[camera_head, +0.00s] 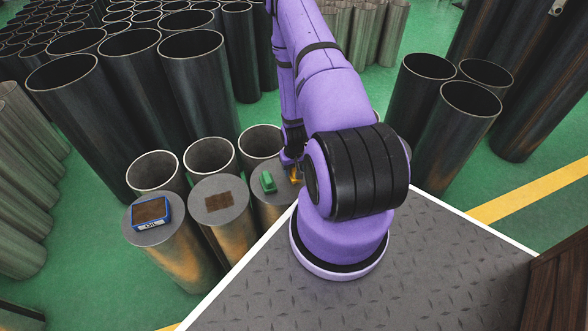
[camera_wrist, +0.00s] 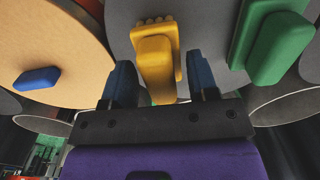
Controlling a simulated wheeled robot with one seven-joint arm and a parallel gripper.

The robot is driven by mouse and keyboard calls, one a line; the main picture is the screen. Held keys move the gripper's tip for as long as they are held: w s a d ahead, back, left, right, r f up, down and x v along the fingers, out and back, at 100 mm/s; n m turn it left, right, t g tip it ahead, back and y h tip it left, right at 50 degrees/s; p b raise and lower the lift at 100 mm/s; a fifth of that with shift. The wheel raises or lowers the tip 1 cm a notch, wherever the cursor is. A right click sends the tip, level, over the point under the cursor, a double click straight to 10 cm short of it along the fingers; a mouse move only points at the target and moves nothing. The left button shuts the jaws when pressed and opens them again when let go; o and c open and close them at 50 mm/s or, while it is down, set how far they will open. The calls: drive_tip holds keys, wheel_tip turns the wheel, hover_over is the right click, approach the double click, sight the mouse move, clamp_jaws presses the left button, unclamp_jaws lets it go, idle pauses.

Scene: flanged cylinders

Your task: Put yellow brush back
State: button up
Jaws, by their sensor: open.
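The yellow brush (camera_wrist: 157,60) is in the wrist view, between the two blue-grey fingers of my gripper (camera_wrist: 160,68), in front of a grey disc-shaped top. The fingers are open, with a gap visible on each side of the brush. In the head view the yellow brush (camera_head: 294,174) is a small patch beside my gripper (camera_head: 289,160), partly hidden by my arm. A green brush (camera_head: 268,181) lies on the same grey cylinder top (camera_head: 268,206), left of the yellow one. The green brush also shows at the right of the wrist view (camera_wrist: 275,45).
A blue tray marked OIL (camera_head: 150,213) sits on the left cylinder top. A brown patch (camera_head: 219,201) lies on the middle one. Open pipes (camera_head: 210,155) stand close behind. In the wrist view a blue object (camera_wrist: 37,79) lies on a tan disc (camera_wrist: 50,35).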

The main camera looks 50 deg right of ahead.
drive_tip(key=w+a+r+n, duration=0.1)
drive_tip(key=w+r, duration=0.1)
drive_tip(key=r, duration=0.8)
drive_tip(key=w+a+r+t, duration=0.1)
drive_tip(key=w+a+r, duration=0.15)
drive_tip(key=r, duration=0.75)
drive_tip(key=w+r+n, duration=0.1)
drive_tip(key=w+r, duration=0.1)
drive_tip(key=r, duration=0.8)
drive_tip(key=a+r+n+t+h, duration=0.1)
drive_tip(key=a+r, duration=0.3)
drive_tip(key=r, duration=0.4)
drive_tip(key=a+r, duration=0.4)
drive_tip(key=r, duration=0.3)
drive_tip(key=s+a+r+n+t, duration=0.1)
drive_tip(key=s+a+r, duration=0.25)
drive_tip(key=r, duration=0.25)
drive_tip(key=s+a+r+n+t, duration=0.1)
drive_tip(key=s+a+r, duration=0.1)
drive_tip(key=a+r, duration=0.35)
drive_tip(key=s+a+r, duration=0.3)
drive_tip(key=s+r, duration=0.1)
drive_tip(key=s, duration=0.2)
drive_tip(key=s+a+r+n+t+y, duration=0.1)
drive_tip(key=s+a+r, duration=0.2)
drive_tip(key=s, duration=0.3)
drive_tip(key=shift+s+r, duration=0.35)
drive_tip(key=shift+r, duration=0.1)
drive_tip(key=shift+c, duration=0.5)
